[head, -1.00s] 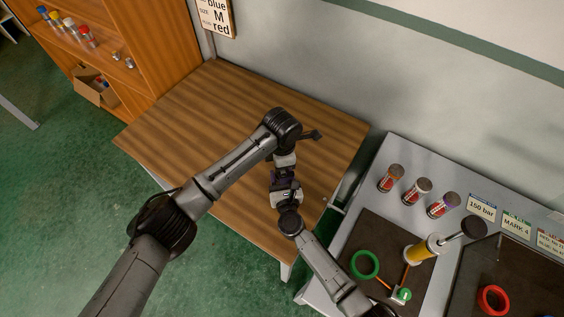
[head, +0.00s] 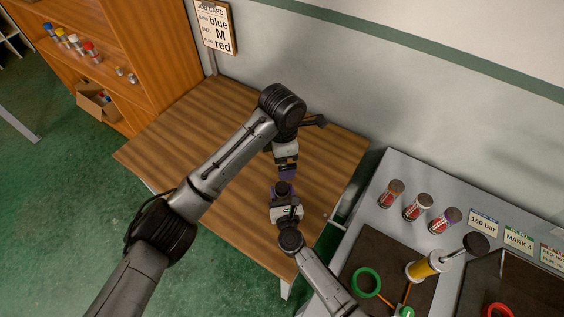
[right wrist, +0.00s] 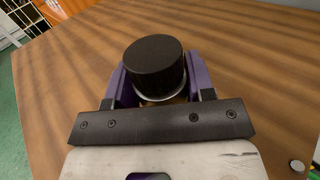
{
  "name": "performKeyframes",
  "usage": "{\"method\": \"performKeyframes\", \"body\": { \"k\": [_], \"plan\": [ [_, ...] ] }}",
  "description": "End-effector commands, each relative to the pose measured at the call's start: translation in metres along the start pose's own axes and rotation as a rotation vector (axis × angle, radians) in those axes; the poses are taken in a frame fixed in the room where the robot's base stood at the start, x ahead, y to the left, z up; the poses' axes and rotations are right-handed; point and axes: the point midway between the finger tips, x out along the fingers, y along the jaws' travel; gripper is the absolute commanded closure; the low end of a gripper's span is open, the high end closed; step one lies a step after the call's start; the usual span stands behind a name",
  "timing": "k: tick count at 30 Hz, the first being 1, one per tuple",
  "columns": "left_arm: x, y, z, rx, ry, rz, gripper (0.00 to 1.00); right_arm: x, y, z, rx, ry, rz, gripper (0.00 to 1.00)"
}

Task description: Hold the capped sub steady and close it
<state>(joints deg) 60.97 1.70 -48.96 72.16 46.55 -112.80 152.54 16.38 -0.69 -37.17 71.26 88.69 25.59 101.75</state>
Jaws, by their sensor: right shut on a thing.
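The capped sub (right wrist: 155,68) shows in the right wrist view as a short black cylinder with a pale metal rim below it. My right gripper (right wrist: 160,90) is shut on it, with purple fingers on either side. In the head view my right gripper (head: 282,190) holds the sub over the wooden table (head: 190,130); a small dark top shows between its fingers. My left gripper (head: 288,173) is just beyond it, with purple fingers toward the right gripper. Whether its fingers are open or shut cannot be made out. It does not show in the right wrist view.
A grey bench (head: 372,222) at the right carries several red-labelled jars (head: 417,207), a green ring (head: 367,282), a yellow cylinder (head: 424,266) and label cards. A job card (head: 216,28) reading blue, M, red hangs on the wall. An orange shelf (head: 150,50) stands at the left.

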Motion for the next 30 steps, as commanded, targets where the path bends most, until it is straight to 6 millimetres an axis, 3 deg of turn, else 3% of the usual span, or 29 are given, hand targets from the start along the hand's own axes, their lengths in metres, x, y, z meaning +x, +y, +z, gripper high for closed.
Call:
{"method": "performKeyframes", "body": {
  "k": [12, 13, 22, 30],
  "plan": [
    [-0.0066, -0.0002, 0.0, 0.0, 0.0, 0.0, 0.01, 0.0005, 0.0001, 0.0015, 0.0, -0.003, 0.0, 1.0],
    [-0.0066, -0.0002, 0.0, 0.0, 0.0, 0.0, 0.01, 0.0005, 0.0001, 0.0015, 0.0, -0.003, 0.0, 0.5],
    [-0.0062, -0.0002, 0.0, 0.0, 0.0, 0.0, 0.01, 0.0002, 0.0, 0.0007, 0.0, -0.001, 0.0, 0.21],
    [-0.0064, -0.0001, -0.0001, 0.0, 0.0, 0.0, 0.01, -0.0016, 0.0, 0.0, 0.0, 0.0, 0.0, 0.21]
  ]
}}
